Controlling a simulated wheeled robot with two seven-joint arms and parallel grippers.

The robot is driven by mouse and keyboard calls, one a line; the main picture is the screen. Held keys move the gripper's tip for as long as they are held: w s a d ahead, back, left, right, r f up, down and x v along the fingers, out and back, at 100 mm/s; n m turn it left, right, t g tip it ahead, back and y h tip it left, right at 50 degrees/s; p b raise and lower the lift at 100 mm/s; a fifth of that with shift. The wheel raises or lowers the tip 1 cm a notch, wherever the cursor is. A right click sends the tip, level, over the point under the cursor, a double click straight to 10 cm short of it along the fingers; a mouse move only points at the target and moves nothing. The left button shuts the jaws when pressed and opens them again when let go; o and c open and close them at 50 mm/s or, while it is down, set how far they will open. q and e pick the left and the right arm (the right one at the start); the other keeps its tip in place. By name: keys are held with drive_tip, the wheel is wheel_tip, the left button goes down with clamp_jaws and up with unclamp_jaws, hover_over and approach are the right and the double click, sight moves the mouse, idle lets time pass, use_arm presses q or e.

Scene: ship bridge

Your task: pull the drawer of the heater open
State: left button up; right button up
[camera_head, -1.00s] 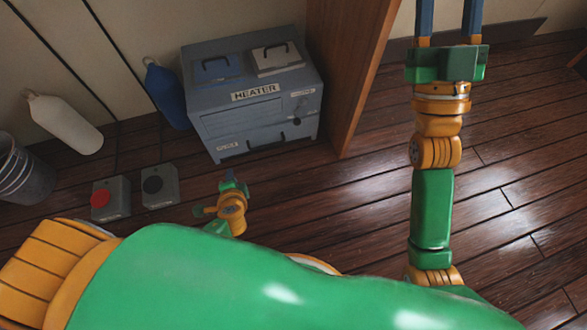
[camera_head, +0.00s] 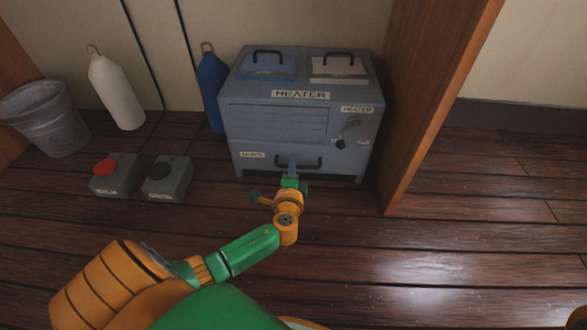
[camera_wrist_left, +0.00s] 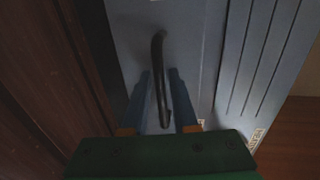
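The heater (camera_head: 300,95) is a grey-blue box with a labelled front, standing on the floor against the wall. Its drawer (camera_head: 345,161) is the low front panel and looks shut. The drawer has a black bar handle (camera_head: 312,163), which also shows in the left wrist view (camera_wrist_left: 158,60). My left gripper (camera_head: 292,162) is at the handle. In the left wrist view its two blue fingers (camera_wrist_left: 162,75) are apart, with the handle between them in the picture and narrow gaps on both sides. Whether the fingertips reach past the bar is hard to tell. My right gripper is out of view.
A wooden panel (camera_head: 430,100) stands close to the heater's right side. A blue bottle (camera_head: 211,85), a white bottle (camera_head: 118,95) and a grey bucket (camera_head: 48,125) are to the left. Button boxes, red (camera_head: 115,185) and black (camera_head: 168,187), sit on the floor. Floor at right is clear.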

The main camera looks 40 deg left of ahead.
use_arm(q)
clamp_jaws()
idle(1.4)
